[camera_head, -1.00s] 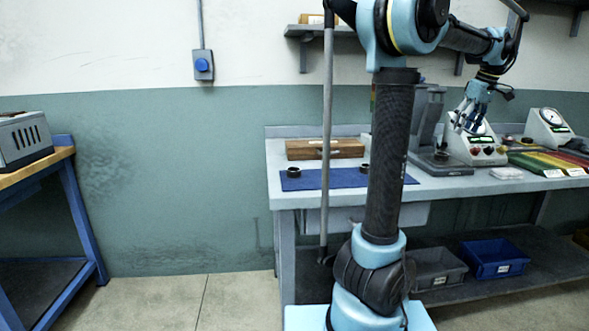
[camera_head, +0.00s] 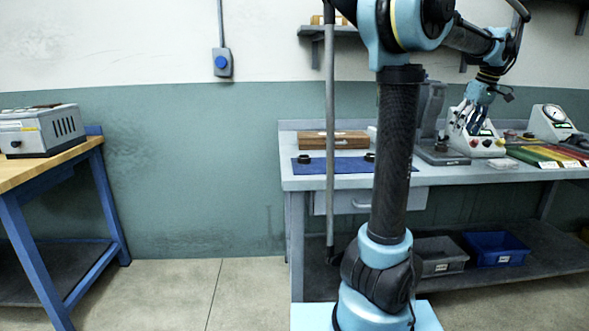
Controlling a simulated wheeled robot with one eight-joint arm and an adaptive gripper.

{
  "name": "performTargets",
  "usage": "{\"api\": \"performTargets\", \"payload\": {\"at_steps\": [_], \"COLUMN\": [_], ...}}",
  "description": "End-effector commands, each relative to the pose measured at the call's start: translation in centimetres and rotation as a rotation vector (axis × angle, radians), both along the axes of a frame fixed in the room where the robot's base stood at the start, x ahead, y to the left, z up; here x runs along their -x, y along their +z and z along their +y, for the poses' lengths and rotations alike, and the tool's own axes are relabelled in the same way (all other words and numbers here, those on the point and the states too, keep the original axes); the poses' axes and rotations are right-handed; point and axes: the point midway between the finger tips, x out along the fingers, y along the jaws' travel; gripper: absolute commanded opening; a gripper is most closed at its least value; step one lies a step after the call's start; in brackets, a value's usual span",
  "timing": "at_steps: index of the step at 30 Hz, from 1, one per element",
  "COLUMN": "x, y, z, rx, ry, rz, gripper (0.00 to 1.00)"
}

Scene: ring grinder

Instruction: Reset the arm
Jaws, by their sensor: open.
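My arm (camera_head: 395,150) rises from its blue base in the right half of the head view and bends over to the right at the top. My gripper (camera_head: 470,120) hangs from it, pointing down over the workbench (camera_head: 440,182), in front of a machine with red and green buttons (camera_head: 487,145). Its fingers look apart and I see nothing held between them. The gripper is small in the picture, so its exact height above the bench is hard to tell.
Two dark rings (camera_head: 304,159) lie on a blue mat (camera_head: 340,180) near a wooden box (camera_head: 334,140). A gauge device (camera_head: 549,122) stands at the right. Bins (camera_head: 495,248) sit on the lower shelf. A wooden-topped table (camera_head: 45,167) with a grey machine (camera_head: 40,131) stands left. Floor between is clear.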

Motion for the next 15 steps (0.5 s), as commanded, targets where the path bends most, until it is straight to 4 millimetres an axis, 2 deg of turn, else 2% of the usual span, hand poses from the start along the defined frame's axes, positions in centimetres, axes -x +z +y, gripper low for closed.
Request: {"api": "performTargets", "payload": {"at_steps": [8,11,15], "x": [0.3,0.7,1.9], "y": [-1.6,-2.7,-4.9], "z": [6.3,9.5,15.1], "rx": [-0.002,-0.001,0.000], "ry": [-0.029,-0.043,-0.075], "rz": [0.019,0.031,0.048], "gripper": [0.62,0.62,0.62]}}
